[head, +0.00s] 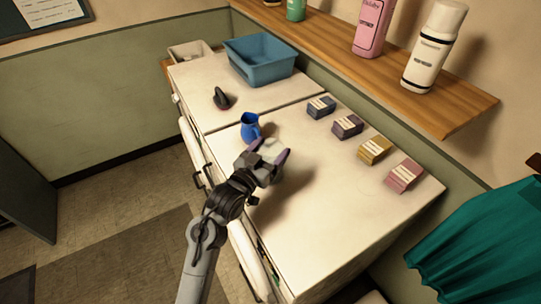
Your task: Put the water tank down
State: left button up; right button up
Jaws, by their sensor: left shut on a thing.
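My left gripper (271,157) is over the middle of the white cabinet top (330,225), its purple-tipped fingers pointing away from me. It is shut on a small pale thing, the water tank (272,147), which shows only in part between the fingers. The fingers and wrist hide the rest of it, and I cannot tell whether its bottom touches the surface. My right gripper is not in view.
Blue, grey, yellow and pink boxes (375,149) stand in a row along the back right. A dark object (222,98) and a blue bin (262,66) are farther off. Bottles stand on the wooden shelf (390,60). The front right of the cabinet top is clear.

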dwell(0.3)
pick_arm(q)
jog(key=shift+f, duration=0.2)
jog(key=o, duration=1.4)
